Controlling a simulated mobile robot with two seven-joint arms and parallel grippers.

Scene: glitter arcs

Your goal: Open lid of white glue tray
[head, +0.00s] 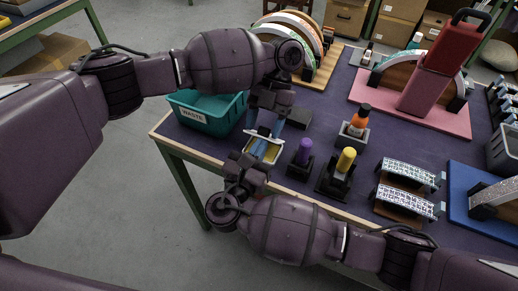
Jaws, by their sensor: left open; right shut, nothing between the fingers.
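The white glue tray (264,151) is at the front left of the table, near the edge. It shows a white rim and a yellowish inside. A pale strip at its far side, perhaps the lid's edge, is partly hidden by my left gripper; I cannot tell the lid's angle. My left gripper (268,125) comes down from above at the tray's far side. It is open, and I cannot tell whether it touches the tray. My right gripper (250,162) is shut and empty at the tray's near left side, very close to it or touching.
A teal bin (207,114) labelled WASTE stands left of the tray. Bottles with purple (303,152) and yellow (345,161) tops stand in dark holders to its right. An orange bottle (357,122) is behind them. Glittered arcs (408,174) lie further right.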

